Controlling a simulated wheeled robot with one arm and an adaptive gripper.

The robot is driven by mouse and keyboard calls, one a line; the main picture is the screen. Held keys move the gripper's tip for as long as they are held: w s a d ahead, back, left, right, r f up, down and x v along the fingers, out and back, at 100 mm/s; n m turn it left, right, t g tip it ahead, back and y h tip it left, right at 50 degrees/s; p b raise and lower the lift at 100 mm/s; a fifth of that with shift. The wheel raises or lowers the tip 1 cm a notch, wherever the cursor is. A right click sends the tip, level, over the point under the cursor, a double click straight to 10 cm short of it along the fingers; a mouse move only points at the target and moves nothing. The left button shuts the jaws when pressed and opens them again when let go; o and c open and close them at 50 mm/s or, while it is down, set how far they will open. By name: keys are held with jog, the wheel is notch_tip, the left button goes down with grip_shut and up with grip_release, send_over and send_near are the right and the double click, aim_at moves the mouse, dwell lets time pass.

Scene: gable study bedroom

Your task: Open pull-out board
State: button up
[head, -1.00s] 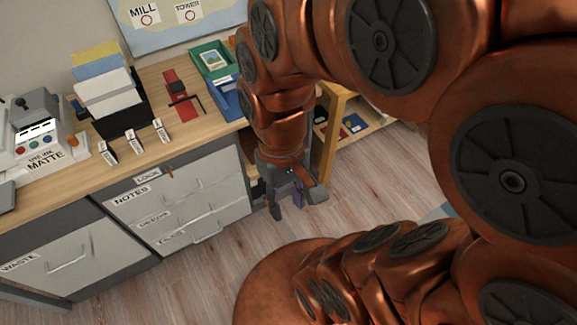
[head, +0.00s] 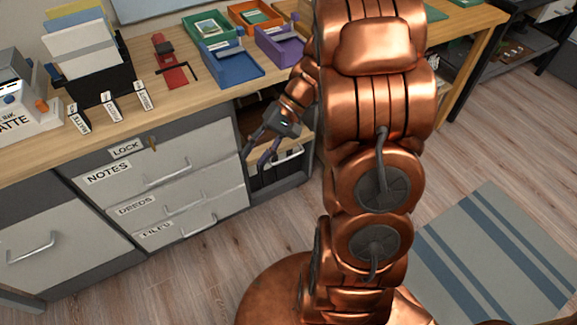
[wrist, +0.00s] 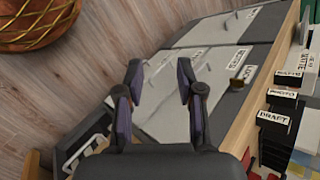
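The wooden desk (head: 190,118) runs along the wall, with a grey drawer unit (head: 193,160) labelled LOCK, NOTES, DEEDS and FILES below it. I cannot pick out a pull-out board for certain; no board stands out from under the desk top. A small brass key or knob (head: 152,143) sits beside the LOCK label and also shows in the wrist view (wrist: 237,84). My gripper (head: 256,158) is open and empty, right of the drawer fronts and below the desk edge. In the wrist view its fingers (wrist: 158,72) are spread before the drawer fronts, apparently touching nothing.
Blue (head: 232,68) and purple (head: 279,47) trays, a red stapler-like tool (head: 170,65) and a file holder (head: 95,85) stand on the desk. An open bay with a dark rack (head: 275,170) lies right of the drawers. The floor (head: 210,270) before the drawers is clear.

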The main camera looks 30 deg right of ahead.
jog(key=w+d+f+m+t+y+b, duration=0.1)
jog(key=w+d+f+t+b, duration=0.1)
jog(key=w+d+f+b, duration=0.3)
jog(key=d+f+m+t+y+b, duration=0.1)
jog(key=d+f+t, duration=0.15)
jog(key=f, duration=0.45)
jog(key=w+d+f+m+t+b, duration=0.1)
jog(key=w+d+f+t+b, duration=0.1)
jog(key=w+d+f+b, duration=0.3)
jog(key=m+t+b, duration=0.3)
jog(key=t+b, duration=0.3)
jog(key=t, duration=0.1)
send_near(289, 157)
jog(key=x, duration=0.3)
jog(key=shift+g+h, duration=0.25)
jog(key=shift+h, duration=0.15)
jog(key=shift+b+x, duration=0.6)
jog(key=shift+x, duration=3.05)
grip_shut()
